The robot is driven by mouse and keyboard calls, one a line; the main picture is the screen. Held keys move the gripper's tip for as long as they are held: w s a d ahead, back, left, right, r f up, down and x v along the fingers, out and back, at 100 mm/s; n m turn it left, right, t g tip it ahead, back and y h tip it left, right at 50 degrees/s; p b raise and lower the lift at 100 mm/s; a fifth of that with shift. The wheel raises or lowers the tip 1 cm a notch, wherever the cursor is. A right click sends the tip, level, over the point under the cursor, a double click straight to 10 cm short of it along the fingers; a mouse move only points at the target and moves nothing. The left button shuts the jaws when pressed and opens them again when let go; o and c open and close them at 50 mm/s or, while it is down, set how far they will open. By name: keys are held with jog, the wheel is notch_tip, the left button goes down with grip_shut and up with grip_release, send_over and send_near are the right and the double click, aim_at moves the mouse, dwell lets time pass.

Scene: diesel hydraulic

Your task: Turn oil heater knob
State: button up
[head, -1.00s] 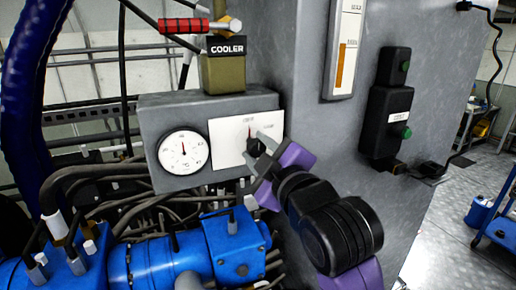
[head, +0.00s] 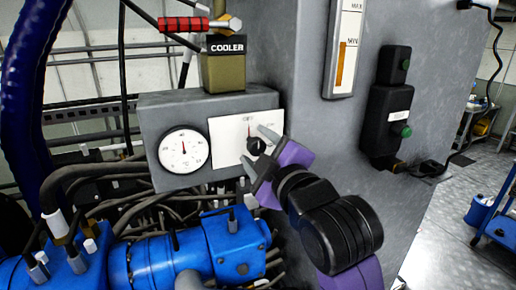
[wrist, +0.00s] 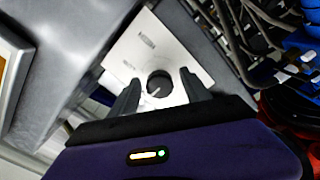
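The oil heater knob (head: 256,146) is a round black dial on a white plate (head: 228,135), on the front of a grey box. In the wrist view the knob (wrist: 159,84) sits between the two fingertips, with a light pointer line on its face. My gripper (head: 257,149) is open, its two grey fingers apart on either side of the knob. In the wrist view the gripper (wrist: 158,92) shows gaps between the fingers and the knob. I cannot tell how far the fingertips are from the plate.
A round white gauge (head: 183,149) is left of the plate. A red-handled valve (head: 184,24) and the COOLER block (head: 224,65) stand above. Black switch boxes (head: 388,115) are on the grey panel at right. Hoses and blue pipework (head: 165,258) lie below.

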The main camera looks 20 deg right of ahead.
aim_at(258, 148)
jog(key=s, duration=0.5)
jog(key=shift+s+r, duration=0.2)
jog(key=shift+s, duration=0.1)
jog(key=shift+s+f+p, duration=0.15)
jog(key=shift+s+p, duration=0.95)
jog(key=shift+p, duration=1.1)
